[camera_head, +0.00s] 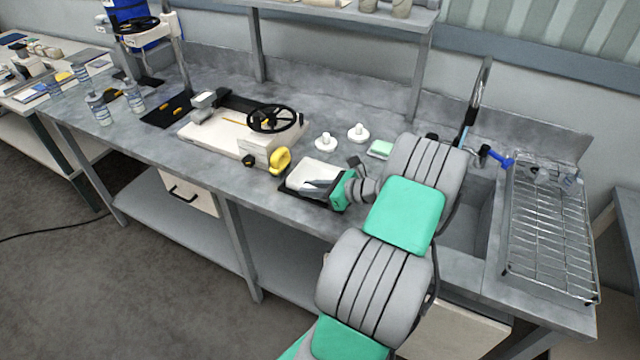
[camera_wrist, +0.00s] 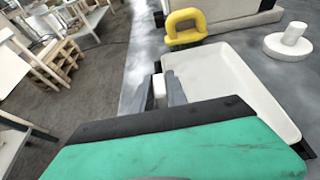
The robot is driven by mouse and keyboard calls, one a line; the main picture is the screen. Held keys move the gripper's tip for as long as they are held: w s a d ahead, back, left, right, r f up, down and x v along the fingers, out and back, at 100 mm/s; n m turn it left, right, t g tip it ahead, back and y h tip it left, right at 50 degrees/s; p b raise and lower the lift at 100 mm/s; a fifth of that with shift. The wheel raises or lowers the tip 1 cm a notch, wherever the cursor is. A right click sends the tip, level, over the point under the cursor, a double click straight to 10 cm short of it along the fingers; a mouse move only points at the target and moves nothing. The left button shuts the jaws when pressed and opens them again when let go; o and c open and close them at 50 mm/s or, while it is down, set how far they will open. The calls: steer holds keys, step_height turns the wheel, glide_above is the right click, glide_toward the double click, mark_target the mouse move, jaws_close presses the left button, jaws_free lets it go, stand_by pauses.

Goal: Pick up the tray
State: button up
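The tray (camera_head: 312,170) is a shallow white dish with raised walls near the front edge of the grey bench, on a dark base. In the wrist view the tray (camera_wrist: 225,75) fills the middle right, its near end hidden by my green and black gripper body. My gripper (camera_head: 308,187) is low at the tray's front side. In the wrist view the grey fingers (camera_wrist: 161,90) are close together beside the tray's left wall, with a small white piece between them. I cannot tell whether that piece is part of the tray or whether the fingers grip it.
A sink and wire rack (camera_head: 548,235) are at right. The bench's front edge is close.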

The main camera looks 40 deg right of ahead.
jaws_close()
steer(key=shift+r, duration=0.1)
stand_by(0.4)
